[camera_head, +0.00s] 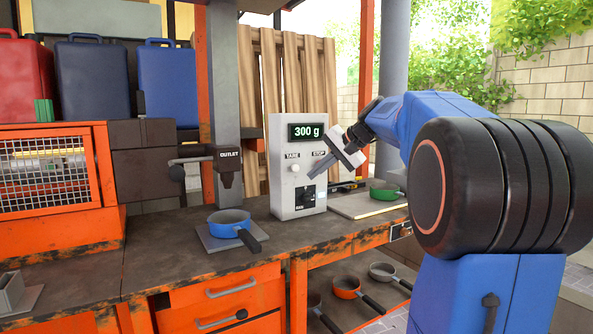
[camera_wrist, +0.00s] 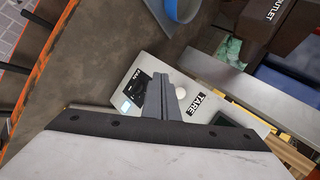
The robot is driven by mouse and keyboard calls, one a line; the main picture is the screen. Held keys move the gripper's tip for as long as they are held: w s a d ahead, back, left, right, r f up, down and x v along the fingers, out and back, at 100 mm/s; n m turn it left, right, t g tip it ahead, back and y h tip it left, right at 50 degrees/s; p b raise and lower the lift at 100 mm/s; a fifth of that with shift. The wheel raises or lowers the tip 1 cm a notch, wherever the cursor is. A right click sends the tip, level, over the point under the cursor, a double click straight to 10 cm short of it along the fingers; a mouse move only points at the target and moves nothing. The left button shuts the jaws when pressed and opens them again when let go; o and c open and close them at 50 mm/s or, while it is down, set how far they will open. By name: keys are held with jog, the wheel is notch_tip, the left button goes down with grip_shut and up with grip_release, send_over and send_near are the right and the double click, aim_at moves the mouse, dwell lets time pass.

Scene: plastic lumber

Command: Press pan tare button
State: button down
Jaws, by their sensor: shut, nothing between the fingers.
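A grey control box (camera_head: 297,200) stands on the bench with a green display reading 300 g. The white round tare button (camera_head: 295,170) sits below the TARE label and shows beside the fingers in the wrist view (camera_wrist: 181,92). My gripper (camera_head: 312,176) is shut and empty in front of the box face, to the right of the tare button, under the STOP label. In the wrist view its closed fingers (camera_wrist: 168,78) overlap the box face. Contact cannot be told. A blue pan (camera_head: 229,217) rests on a grey plate under the outlet.
The black outlet (camera_head: 228,165) hangs left of the box. A black dial (camera_head: 306,196) is low on the box face. A green pan (camera_head: 384,192) sits on a board to the right. Several pans lie on the shelf below.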

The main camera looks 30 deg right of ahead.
jog(key=w, duration=0.6)
jog(key=shift+w, duration=0.3)
jog(key=shift+w+a, duration=0.1)
dwell(1.8)
jog(key=shift+w, duration=0.3)
jog(key=shift+w, duration=0.55)
dwell(0.9)
jog(key=shift+s, duration=0.95)
jog(key=shift+s, duration=2.5)
